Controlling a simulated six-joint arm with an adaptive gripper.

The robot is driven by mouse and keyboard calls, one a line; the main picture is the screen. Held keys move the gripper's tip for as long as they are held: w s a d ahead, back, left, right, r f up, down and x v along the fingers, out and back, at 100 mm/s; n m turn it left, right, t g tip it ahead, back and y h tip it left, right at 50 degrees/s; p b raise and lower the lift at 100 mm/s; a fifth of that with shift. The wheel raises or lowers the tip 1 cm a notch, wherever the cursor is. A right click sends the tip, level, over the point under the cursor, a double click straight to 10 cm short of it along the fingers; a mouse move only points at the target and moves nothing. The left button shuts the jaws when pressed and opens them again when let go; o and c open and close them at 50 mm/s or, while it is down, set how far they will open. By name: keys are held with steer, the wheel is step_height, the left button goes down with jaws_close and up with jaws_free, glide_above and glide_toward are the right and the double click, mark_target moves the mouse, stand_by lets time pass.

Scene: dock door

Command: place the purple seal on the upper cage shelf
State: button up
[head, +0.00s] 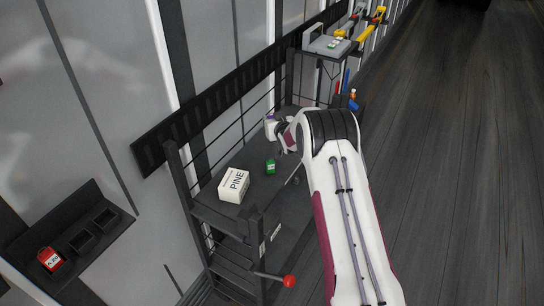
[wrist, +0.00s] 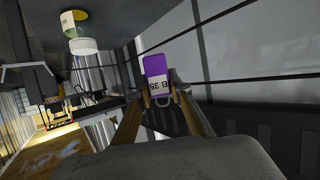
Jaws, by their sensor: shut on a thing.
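The purple seal (wrist: 156,66) has a white label reading B 35, which appears upside down in the wrist view. My gripper (wrist: 160,98) is shut on its labelled end. The upper cage shelf (head: 248,156) is dark and lies below and to the near side of my gripper. The seal appears to be above the shelf; the exact gap cannot be told.
A white box marked PINE (head: 233,185) and a green seal (head: 270,166) stand on the upper shelf. Thin rails edge the cage. A red seal (head: 50,259) sits in a wall rack at lower left. A red-knobbed lever (head: 289,281) juts from the cage's near end.

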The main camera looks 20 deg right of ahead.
steer(key=shift+f, duration=0.15)
glide_above(271, 149)
steer(key=shift+f, duration=3)
steer(key=shift+f, duration=1.85)
steer(key=shift+f, duration=0.15)
steer(key=o, duration=0.9)
steer(key=shift+s+r, duration=0.15)
steer(key=shift+r, duration=0.05)
